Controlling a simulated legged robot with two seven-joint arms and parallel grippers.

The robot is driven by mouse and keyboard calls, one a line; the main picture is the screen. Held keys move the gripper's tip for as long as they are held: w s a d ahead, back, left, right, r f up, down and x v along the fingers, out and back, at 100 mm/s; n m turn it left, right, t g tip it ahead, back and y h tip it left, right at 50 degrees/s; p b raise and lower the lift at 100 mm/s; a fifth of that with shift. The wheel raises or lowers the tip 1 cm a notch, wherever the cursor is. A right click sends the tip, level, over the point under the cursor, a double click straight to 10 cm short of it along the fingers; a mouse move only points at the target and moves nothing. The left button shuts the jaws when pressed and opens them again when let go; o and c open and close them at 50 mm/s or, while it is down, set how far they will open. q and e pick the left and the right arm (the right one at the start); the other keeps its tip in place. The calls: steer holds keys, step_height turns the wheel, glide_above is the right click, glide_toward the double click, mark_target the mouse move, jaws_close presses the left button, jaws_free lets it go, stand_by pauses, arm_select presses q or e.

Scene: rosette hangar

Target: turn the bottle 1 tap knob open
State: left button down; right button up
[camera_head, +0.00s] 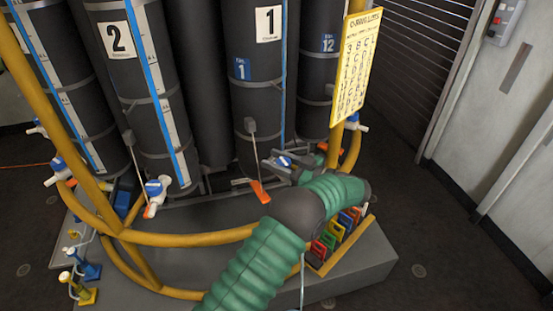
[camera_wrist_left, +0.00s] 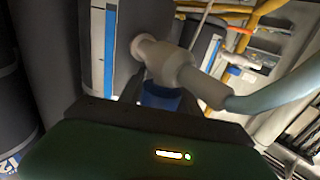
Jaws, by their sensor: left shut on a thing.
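Bottle 1 (camera_head: 262,100) is a tall black cylinder with a white "1" label and a small blue "1" tag, upright in the rack. Its blue tap knob (camera_head: 285,161) shows low at its right side. My left gripper (camera_head: 280,162) reaches in from below, at the end of my green-sleeved arm, and is shut on the blue knob. In the left wrist view the blue knob (camera_wrist_left: 160,97) sits at the jaws, under a pale tap body (camera_wrist_left: 168,65) joined to a hose. The gripper partly hides the knob, so its turn angle is hard to tell. My right gripper is out of view.
Bottle 2 (camera_head: 122,60) stands to the left, with another blue tap (camera_head: 156,188) below it. A yellow rail (camera_head: 200,239) curves around the rack's front. An orange lever (camera_head: 259,191) hangs before bottle 1. Colored tags (camera_head: 338,232) stand on the base at right. Floor is clear at right.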

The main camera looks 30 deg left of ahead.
arm_select(q)
steer(key=shift+r+n+g, duration=0.1)
steer(key=shift+n+g, duration=0.3)
steer(key=shift+g, duration=0.2)
steer(key=c, duration=1)
jaws_free()
steer(key=shift+o, duration=0.7)
steer(key=shift+s+d, duration=0.1)
steer(key=shift+t, duration=0.3)
